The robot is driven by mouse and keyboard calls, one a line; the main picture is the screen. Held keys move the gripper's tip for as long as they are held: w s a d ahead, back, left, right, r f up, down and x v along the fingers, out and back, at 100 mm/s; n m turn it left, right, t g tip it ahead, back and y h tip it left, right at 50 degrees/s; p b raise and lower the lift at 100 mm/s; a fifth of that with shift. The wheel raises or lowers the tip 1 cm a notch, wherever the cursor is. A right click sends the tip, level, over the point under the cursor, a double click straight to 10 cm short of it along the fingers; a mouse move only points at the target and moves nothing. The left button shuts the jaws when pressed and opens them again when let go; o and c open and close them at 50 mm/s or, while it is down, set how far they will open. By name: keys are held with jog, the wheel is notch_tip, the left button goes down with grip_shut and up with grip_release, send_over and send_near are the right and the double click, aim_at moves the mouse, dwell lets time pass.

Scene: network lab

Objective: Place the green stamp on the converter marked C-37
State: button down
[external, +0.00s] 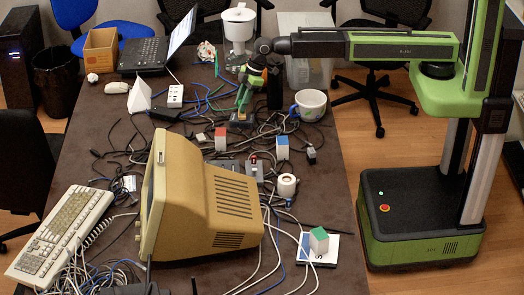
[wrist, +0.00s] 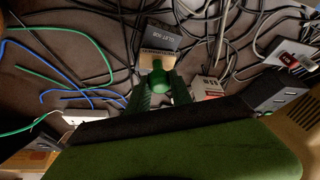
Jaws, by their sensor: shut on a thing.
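The green stamp (wrist: 160,79) is between my gripper's two green fingers in the wrist view. My gripper (external: 243,106) is shut on it, pointing down over the back middle of the table in the external view. A dark grey box with pale lettering and a tan front strip (wrist: 163,40) lies just beyond the stamp; whether they touch I cannot tell. Grey devices stand farther forward: one (external: 228,165) beside the monitor and one with a red mark (external: 254,171). The mark C-37 is not readable on any box.
Cables cover much of the table. Near my gripper are a red-topped block (external: 221,139), a blue-topped block (external: 283,147) and a large mug (external: 311,105). The yellowed monitor (external: 205,200) stands in front. A green-topped block (external: 319,240) stands on a white card at the front right.

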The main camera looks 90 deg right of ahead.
jog(key=shift+f, duration=0.15)
jog(key=c, duration=1.1)
grip_release()
jog(key=shift+c, duration=0.2)
jog(key=shift+r+p, duration=0.35)
jog(key=shift+r, duration=0.15)
jog(key=p+v, duration=1.1)
jog(key=v, duration=0.1)
jog(key=s+d+f+m+g+h, duration=0.1)
jog(key=s+m+g, duration=0.1)
jog(key=s, duration=0.8)
jog(key=s+d+f+m+g, duration=0.1)
jog(key=s+d+m+g, duration=0.1)
jog(key=s, duration=0.9)
jog(key=shift+s+f+m+h+b, duration=0.2)
jog(key=shift+f+m+h+b, duration=0.1)
jog(key=shift+h, duration=0.1)
